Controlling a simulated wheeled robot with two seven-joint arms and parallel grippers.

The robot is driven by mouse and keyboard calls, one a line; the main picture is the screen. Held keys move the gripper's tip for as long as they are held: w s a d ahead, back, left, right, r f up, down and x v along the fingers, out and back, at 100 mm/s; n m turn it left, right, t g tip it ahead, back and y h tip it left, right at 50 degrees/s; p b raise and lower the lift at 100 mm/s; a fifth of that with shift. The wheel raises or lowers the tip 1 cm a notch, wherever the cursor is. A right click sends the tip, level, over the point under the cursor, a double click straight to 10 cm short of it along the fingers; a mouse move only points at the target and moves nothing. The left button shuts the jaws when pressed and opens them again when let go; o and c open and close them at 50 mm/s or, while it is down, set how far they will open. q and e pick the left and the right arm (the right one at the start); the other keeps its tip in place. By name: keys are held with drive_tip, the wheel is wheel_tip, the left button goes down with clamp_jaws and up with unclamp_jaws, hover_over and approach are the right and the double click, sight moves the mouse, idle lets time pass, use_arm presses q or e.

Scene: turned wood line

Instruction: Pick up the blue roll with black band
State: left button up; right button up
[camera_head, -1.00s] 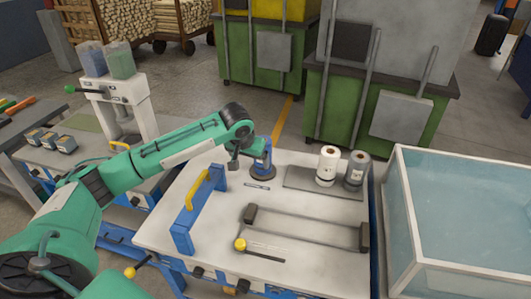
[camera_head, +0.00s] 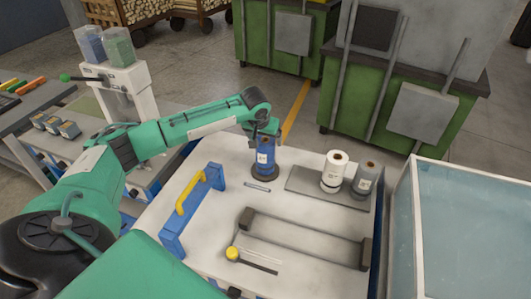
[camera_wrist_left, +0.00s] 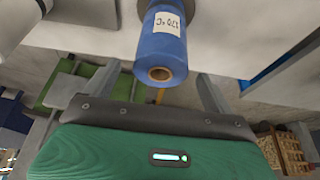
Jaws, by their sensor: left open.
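The blue roll (camera_head: 265,158) stands upright on a dark round base (camera_head: 265,173) near the far edge of the white table. It has a pale label, and in the left wrist view (camera_wrist_left: 162,47) its hollow end faces the camera. A separate black band cannot be made out clearly from the dark base. My left gripper (camera_head: 264,133) is over the roll's top end, pointing down. In the left wrist view its open fingers (camera_wrist_left: 162,78) show on either side of the roll's end, with gaps. My right gripper is out of view.
A white roll (camera_head: 335,166) and a grey roll (camera_head: 365,179) stand on a grey plate (camera_head: 305,182) to the right. A blue stand with a yellow handle (camera_head: 190,200) is at left. A dark-ended frame (camera_head: 305,236) and yellow-knobbed tool (camera_head: 233,254) lie in front.

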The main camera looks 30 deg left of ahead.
sight(265, 155)
use_arm(q)
drive_tip(key=p+x, duration=0.2)
drive_tip(key=x, duration=0.3)
drive_tip(key=shift+a+f, duration=0.1)
drive_tip(key=shift+f, duration=0.1)
drive_tip(key=shift+w+f+p, duration=0.25)
drive_tip(key=shift+f+p, duration=0.05)
drive_tip(key=shift+f, duration=0.15)
drive_tip(key=shift+s, duration=0.1)
drive_tip(key=shift+c, duration=1.1)
drive_tip(key=c, duration=1)
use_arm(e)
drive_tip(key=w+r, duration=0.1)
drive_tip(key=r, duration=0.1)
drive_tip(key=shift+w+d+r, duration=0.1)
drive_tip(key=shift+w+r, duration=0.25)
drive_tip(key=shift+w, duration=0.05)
use_arm(q)
drive_tip(key=shift+o, duration=0.2)
